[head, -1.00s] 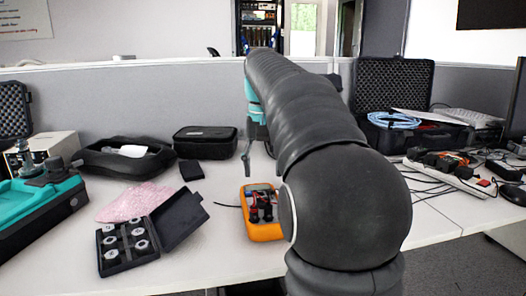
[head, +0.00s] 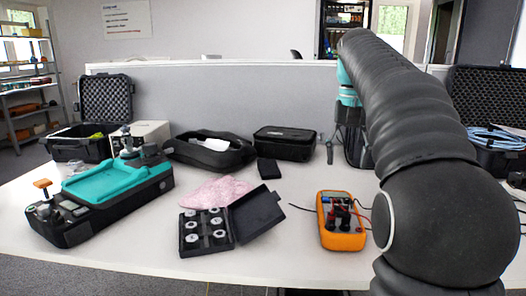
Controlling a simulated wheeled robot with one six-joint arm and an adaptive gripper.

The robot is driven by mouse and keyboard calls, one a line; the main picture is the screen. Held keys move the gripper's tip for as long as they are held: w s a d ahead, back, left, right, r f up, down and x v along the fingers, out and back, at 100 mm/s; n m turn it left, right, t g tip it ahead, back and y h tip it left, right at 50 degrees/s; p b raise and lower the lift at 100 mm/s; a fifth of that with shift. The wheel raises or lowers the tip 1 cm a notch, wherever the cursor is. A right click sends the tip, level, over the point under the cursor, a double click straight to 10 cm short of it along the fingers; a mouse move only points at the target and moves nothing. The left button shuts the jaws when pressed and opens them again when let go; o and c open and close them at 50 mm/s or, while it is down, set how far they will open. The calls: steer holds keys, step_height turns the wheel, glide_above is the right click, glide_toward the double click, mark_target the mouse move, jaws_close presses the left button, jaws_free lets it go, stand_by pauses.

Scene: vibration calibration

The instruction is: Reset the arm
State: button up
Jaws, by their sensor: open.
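My arm (head: 420,130), in a black ribbed sleeve with teal joints, is raised and stretches from the lower right toward the back of the table. My gripper (head: 334,152) hangs at its far end, pointing down above the back part of the table. It is open and nothing shows in it. One thin finger shows clearly; the rest is partly hidden by my arm.
An orange multimeter (head: 342,238) with leads lies left of my arm. An open black case of weights (head: 207,232), pink cloth (head: 216,192), teal-topped device (head: 118,185), black pouches (head: 287,143) and open hard cases (head: 106,100) cover the white table (head: 270,265).

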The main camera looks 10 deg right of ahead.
steer(key=shift+n+t, duration=0.6)
steer(key=shift+n, duration=0.1)
steer(key=s+a, duration=0.1)
steer(key=s+a+f, duration=0.1)
steer(key=a, duration=0.1)
steer(key=s+a+f, duration=0.1)
steer(key=s, duration=0.1)
steer(key=shift+s+a, duration=0.1)
steer(key=shift+a, duration=0.2)
steer(key=s+a+f+n+t, duration=0.2)
steer(key=s+a+f, duration=0.3)
steer(key=s+f, duration=0.3)
steer(key=s+a+f+n+t, duration=0.2)
steer(key=s+a+f, duration=0.3)
steer(key=s+f, duration=0.4)
step_height(320, 180, down, 2)
steer(key=shift+f, duration=0.15)
